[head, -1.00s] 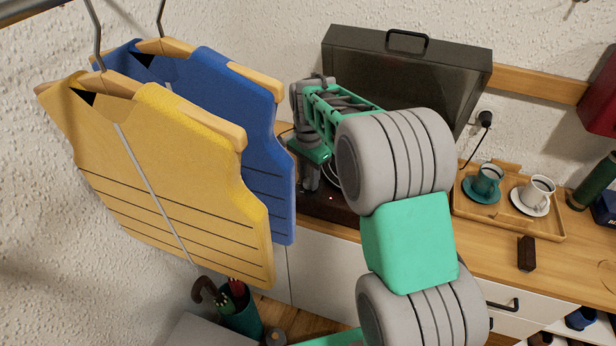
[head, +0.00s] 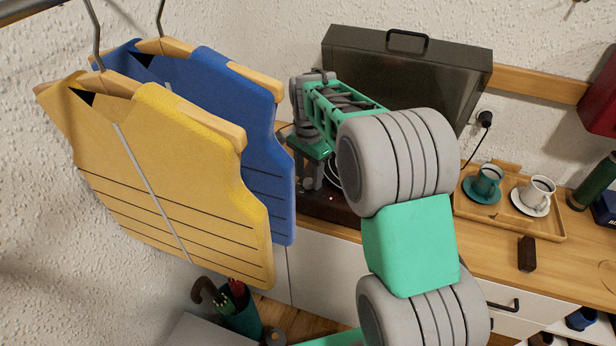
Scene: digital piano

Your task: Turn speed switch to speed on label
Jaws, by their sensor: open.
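A dark suitcase-like record player (head: 330,207) stands on the wooden counter, partly hidden behind my arm and the blue vest. Its dark lid (head: 400,80) stands open against the wall. A curved light edge, perhaps of the platter, shows just right of my gripper. My gripper (head: 312,182) is small in the view, pointing down over the left part of the player. It is open, and nothing shows between its fingers. I cannot tell whether it touches the player. The speed switch and its label cannot be made out.
A yellow vest (head: 165,185) and a blue vest (head: 235,100) hang on the left, close to my gripper. A wooden tray (head: 512,220) with two cups stands on the right of the counter. A dark small block (head: 527,253) lies in front of it.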

